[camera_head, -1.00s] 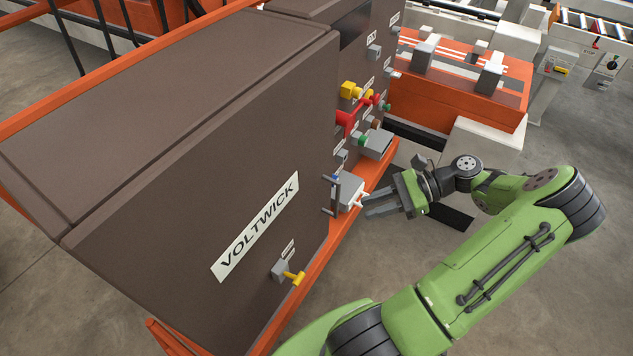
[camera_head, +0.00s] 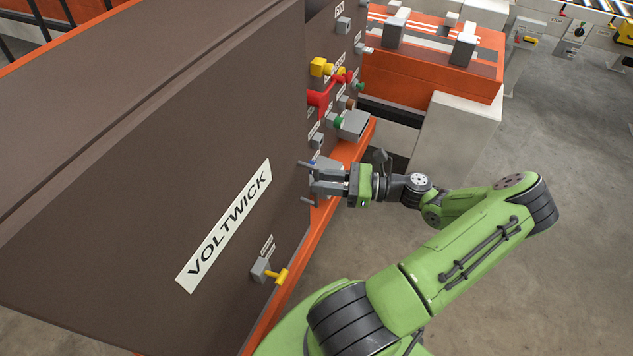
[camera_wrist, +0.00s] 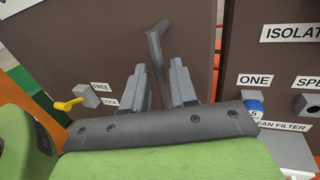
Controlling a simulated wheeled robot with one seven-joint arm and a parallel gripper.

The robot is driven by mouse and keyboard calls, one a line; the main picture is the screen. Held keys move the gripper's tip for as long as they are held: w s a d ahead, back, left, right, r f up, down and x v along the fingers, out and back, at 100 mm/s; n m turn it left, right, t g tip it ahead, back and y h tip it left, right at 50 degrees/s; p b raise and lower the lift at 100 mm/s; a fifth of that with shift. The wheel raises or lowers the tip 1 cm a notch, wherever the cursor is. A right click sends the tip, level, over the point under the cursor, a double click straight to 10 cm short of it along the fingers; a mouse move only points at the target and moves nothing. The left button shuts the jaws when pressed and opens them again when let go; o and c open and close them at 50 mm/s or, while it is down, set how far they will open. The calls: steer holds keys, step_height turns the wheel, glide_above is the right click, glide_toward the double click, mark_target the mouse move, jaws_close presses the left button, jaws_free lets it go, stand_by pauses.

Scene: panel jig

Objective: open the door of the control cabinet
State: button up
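The control cabinet's brown door (camera_head: 130,200) carries a VOLTWICK label (camera_head: 225,225) and looks shut. A grey bar handle (camera_wrist: 158,55) stands out from the door near its edge; in the head view my fingers largely cover it. My gripper (camera_head: 322,178) is at the handle, its two fingers apart. In the wrist view my gripper (camera_wrist: 161,85) has the lower part of the bar between its fingertips, with a narrow gap visible; contact cannot be told. A yellow lever (camera_head: 278,276) on a grey block sits low on the door. In the wrist view the lever (camera_wrist: 68,104) is beside FREE and LOCK labels.
An orange base rail (camera_head: 335,185) runs below. Open floor (camera_head: 560,270) lies to the right.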

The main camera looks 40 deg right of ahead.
steer(key=shift+x, duration=0.95)
jaws_close()
steer(key=shift+s+d, duration=0.1)
steer(key=shift+s, duration=0.05)
